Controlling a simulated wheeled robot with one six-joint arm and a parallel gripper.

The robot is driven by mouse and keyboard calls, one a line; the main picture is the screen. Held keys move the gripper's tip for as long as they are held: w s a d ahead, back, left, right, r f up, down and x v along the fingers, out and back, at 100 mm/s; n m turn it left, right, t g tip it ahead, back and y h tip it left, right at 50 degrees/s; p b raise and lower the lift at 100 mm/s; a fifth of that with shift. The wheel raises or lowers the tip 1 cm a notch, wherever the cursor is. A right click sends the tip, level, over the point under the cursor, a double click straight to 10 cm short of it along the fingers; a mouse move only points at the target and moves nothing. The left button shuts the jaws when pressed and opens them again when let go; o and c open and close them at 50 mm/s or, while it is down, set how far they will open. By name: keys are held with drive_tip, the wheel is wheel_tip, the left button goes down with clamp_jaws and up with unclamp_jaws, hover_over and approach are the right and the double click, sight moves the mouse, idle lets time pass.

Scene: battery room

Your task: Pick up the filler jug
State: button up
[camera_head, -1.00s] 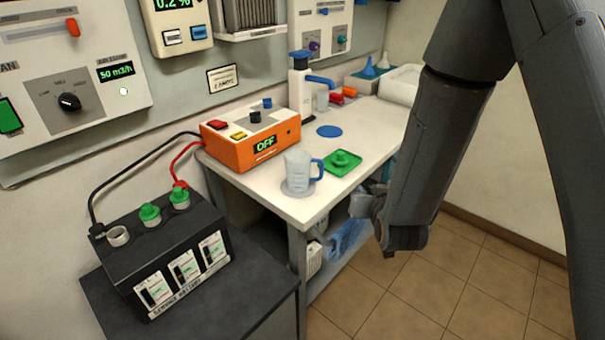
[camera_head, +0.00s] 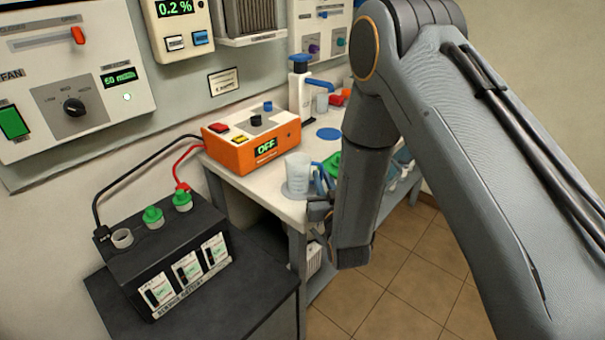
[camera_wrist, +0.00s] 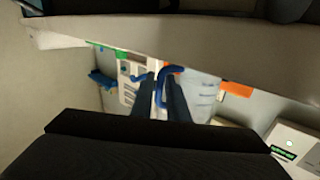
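The filler jug (camera_head: 297,174) is a translucent pale cup with a blue handle on its right. It stands upright on the round grey pad at the bench's front corner. My gripper (camera_head: 319,208) is just in front of the bench edge, below and beside the handle. In the wrist view the two dark fingers (camera_wrist: 160,82) are apart, with the blue handle showing between them and the jug body (camera_wrist: 202,96) to their right. I cannot tell whether the fingers touch the handle. The jug still rests on the bench.
An orange charger box (camera_head: 250,140) reading OFF stands behind the jug. A green item (camera_head: 333,164) is partly hidden by my arm. A black battery (camera_head: 165,255) with green caps sits on the dark stand at left. A dispenser (camera_head: 300,85) stands farther back.

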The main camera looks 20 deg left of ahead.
drive_tip(key=shift+p+x, duration=1.2)
drive_tip(key=shift+x, duration=1.5)
drive_tip(key=shift+r, duration=0.15)
drive_tip(key=shift+c, duration=0.4)
clamp_jaws()
drive_tip(key=shift+r, duration=0.25)
